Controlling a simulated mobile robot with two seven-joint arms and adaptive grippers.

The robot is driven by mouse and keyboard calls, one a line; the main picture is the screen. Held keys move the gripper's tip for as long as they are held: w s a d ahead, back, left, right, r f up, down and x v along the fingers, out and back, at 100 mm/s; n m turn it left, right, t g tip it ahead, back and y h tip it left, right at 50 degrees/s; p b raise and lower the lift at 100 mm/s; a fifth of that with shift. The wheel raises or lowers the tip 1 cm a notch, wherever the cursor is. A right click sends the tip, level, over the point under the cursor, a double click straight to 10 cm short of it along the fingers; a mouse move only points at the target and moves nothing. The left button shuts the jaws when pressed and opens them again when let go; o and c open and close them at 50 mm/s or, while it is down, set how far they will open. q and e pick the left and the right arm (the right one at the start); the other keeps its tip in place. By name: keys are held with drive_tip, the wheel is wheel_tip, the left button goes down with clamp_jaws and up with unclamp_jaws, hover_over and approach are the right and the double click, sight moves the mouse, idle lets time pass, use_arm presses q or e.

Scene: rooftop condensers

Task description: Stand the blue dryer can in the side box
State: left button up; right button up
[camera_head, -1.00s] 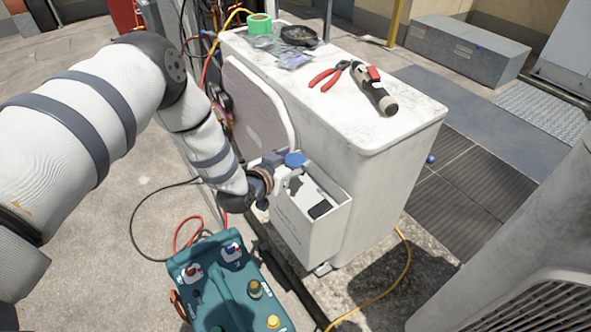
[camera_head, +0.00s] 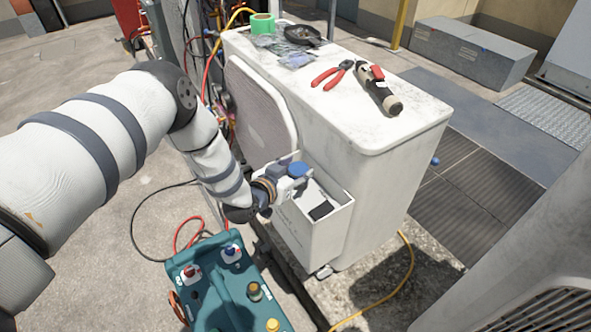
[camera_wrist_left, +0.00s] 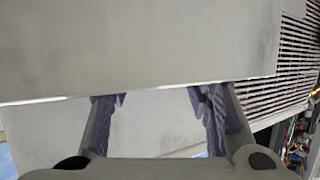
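The blue dryer can (camera_head: 298,169) shows only its round blue top in the head view, at the left end of the white side box (camera_head: 318,238). Its lower part is hidden by my gripper and the box wall. My left gripper (camera_head: 291,184) is at the box's left end, right beside the can. In the left wrist view the fingers (camera_wrist_left: 160,110) stand apart with a pale surface behind the gap and no blue between them. I cannot tell whether a finger touches the can. My right gripper is not in view.
The box is on the side of a white condenser (camera_head: 395,150). Pliers (camera_head: 332,76), a torch-like tool (camera_head: 378,92) and green tape (camera_head: 262,22) lie on top. A teal machine (camera_head: 230,285) stands below my arm. A dark item (camera_head: 320,211) is in the box's right part.

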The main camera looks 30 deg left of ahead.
use_arm(q)
drive_tip(key=shift+s+a+f+g, duration=0.1)
drive_tip(key=shift+s+f+g, duration=0.3)
drive_tip(key=shift+f, duration=0.3)
drive_tip(key=shift+r, duration=0.25)
drive_tip(key=shift+r+p, duration=0.45)
drive_tip(key=shift+r, duration=0.15)
drive_tip(key=p+v, duration=0.2)
drive_tip(key=v, duration=1)
drive_tip(key=s+d+f+g, duration=0.3)
drive_tip(key=s+f+g, duration=0.15)
drive_tip(key=s, duration=0.35)
drive_tip(key=s+d+f+g, duration=0.25)
drive_tip(key=s+f, duration=0.25)
drive_tip(key=s, duration=0.3)
drive_tip(key=s+r+n+g+y, duration=0.1)
drive_tip(key=s+g, duration=0.7)
drive_tip(key=s, duration=1.5)
drive_tip(key=shift+a+r, duration=0.4)
drive_tip(key=shift+a, duration=0.1)
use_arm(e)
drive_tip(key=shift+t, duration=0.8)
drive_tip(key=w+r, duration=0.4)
